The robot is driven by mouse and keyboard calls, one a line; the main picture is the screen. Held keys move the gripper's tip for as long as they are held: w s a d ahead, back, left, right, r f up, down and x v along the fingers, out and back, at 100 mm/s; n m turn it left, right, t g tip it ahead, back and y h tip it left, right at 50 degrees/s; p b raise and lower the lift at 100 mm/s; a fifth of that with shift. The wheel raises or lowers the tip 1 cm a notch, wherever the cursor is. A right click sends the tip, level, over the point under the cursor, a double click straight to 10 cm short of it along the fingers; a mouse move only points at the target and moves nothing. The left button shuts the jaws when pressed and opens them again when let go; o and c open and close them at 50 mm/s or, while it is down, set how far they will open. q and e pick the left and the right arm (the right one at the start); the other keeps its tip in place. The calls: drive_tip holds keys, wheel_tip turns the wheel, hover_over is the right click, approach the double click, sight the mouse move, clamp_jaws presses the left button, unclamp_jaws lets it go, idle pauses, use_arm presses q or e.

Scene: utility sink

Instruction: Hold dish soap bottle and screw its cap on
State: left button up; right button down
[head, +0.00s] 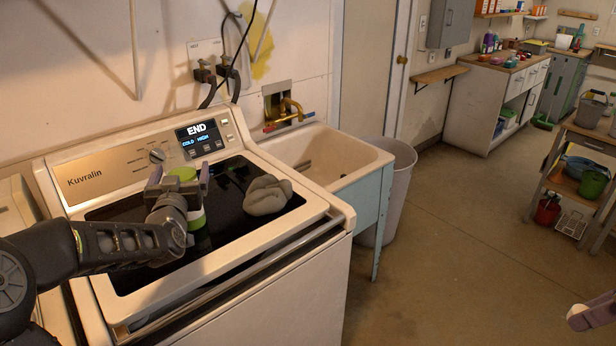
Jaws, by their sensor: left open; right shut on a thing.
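The dish soap bottle, green and white (197,217), stands on the dark lid of the washer, largely hidden behind my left gripper. A round green part (182,174) shows at its top; I cannot tell whether this is the cap. My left gripper (180,182) is open, with its fingers on either side of the green part. Whether they touch it is unclear. My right gripper (590,314) shows only in part at the lower right edge, far from the bottle. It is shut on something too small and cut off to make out.
A crumpled grey cloth (267,195) lies on the washer lid (232,225), right of the bottle. The washer's control panel (150,165) rises behind. A utility sink (330,160) and a pale bin (396,185) stand to the right. The floor (450,240) in the middle is clear.

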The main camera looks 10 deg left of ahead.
use_arm(q)
drive_tip(key=p+x, duration=0.1)
drive_tip(key=x, duration=0.2)
drive_tip(key=shift+w+a, duration=0.2)
drive_tip(key=shift+w, duration=0.05)
drive_tip(key=shift+c, duration=0.2)
clamp_jaws()
idle(1.0)
